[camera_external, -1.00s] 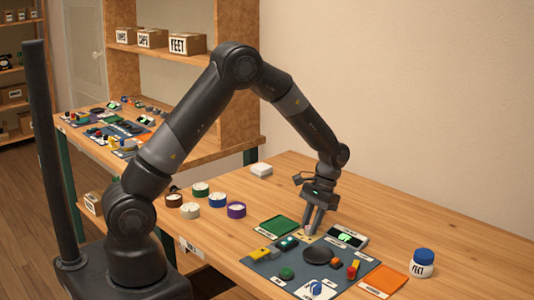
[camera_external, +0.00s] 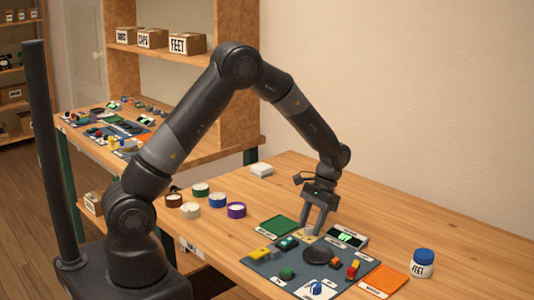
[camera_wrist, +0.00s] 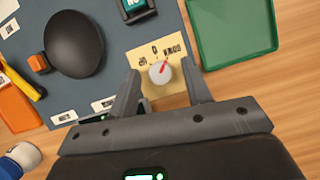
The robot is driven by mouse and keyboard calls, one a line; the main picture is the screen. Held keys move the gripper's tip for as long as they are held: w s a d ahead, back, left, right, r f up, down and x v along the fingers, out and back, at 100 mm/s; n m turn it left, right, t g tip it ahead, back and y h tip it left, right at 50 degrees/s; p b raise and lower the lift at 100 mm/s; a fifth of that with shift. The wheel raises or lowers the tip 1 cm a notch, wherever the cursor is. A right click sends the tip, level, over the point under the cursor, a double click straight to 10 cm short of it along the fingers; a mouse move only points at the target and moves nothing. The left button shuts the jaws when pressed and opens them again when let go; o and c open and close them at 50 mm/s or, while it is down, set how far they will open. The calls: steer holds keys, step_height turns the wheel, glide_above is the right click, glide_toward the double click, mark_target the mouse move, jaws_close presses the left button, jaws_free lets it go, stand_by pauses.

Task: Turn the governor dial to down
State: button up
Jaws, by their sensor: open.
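The governor dial seems to be the pale round knob (camera_wrist: 158,76) with a red pointer, on a cream plate (camera_wrist: 146,56) with small printed marks. In the wrist view the pointer slants up and right, towards the right-hand mark; the lettering is hard to read. My gripper (camera_wrist: 163,72) is open, with one finger on each side of the knob. I cannot tell whether either finger touches it. In the external view my gripper (camera_external: 314,230) points down over the plate at the back of the panel, and the fingers mostly hide the knob.
The blue-grey panel (camera_external: 268,267) carries a black dome (camera_external: 318,255) and several small controls. A lit green display (camera_external: 346,237) stands right of my gripper. A green tray (camera_external: 279,225) and an orange tray (camera_external: 391,278) lie beside the panel.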

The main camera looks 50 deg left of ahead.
steer(key=v, duration=1)
steer(key=shift+r, duration=0.4)
steer(key=shift+w, duration=0.1)
